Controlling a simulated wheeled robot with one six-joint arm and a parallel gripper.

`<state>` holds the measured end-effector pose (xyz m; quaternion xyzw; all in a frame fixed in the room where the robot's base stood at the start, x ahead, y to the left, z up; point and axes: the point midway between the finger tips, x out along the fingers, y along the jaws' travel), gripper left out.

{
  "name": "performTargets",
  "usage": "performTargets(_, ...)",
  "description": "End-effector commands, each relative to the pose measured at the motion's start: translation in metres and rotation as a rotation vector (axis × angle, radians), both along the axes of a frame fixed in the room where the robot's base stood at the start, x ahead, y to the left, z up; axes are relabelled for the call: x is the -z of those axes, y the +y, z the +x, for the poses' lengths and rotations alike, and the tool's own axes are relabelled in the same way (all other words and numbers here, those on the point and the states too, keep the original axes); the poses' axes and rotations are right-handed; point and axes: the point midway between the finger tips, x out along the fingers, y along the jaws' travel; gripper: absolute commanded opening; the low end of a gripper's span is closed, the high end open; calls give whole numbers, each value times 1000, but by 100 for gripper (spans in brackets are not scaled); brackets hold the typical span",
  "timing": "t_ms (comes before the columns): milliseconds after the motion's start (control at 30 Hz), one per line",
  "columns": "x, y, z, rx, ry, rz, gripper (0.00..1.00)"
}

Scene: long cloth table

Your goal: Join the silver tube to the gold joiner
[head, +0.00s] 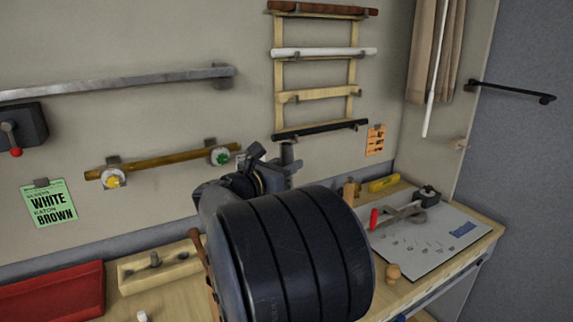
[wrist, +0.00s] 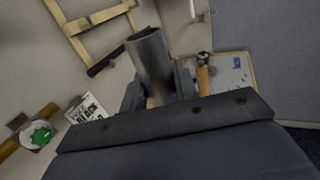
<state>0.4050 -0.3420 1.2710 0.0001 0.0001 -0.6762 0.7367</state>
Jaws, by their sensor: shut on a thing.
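My gripper (wrist: 158,92) is shut on a hollow grey tube (wrist: 150,58), which looks like the silver tube; its open round end points away from the wrist. In the head view my gripper (head: 272,165) is in front of the wall, and a short grey end of the tube (head: 288,152) shows beside it. A gold-brown bar (head: 165,162) is on the wall to the left, with a yellow-marked and a green-marked fitting. The green-marked end also shows in the wrist view (wrist: 40,136), apart from the tube. I cannot tell which piece is the gold joiner.
A long silver bar (head: 120,82) runs along the wall above. A wooden rack (head: 315,95) holds several rods. A grey board (head: 430,240) with small items lies at right. My arm hides the bench's middle.

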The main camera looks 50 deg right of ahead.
Motion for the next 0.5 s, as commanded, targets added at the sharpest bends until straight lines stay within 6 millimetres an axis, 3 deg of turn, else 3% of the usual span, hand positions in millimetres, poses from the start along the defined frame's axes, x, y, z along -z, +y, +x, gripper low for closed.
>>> performTargets(500, 14, 0, 0, 0, 1, 0, 0)
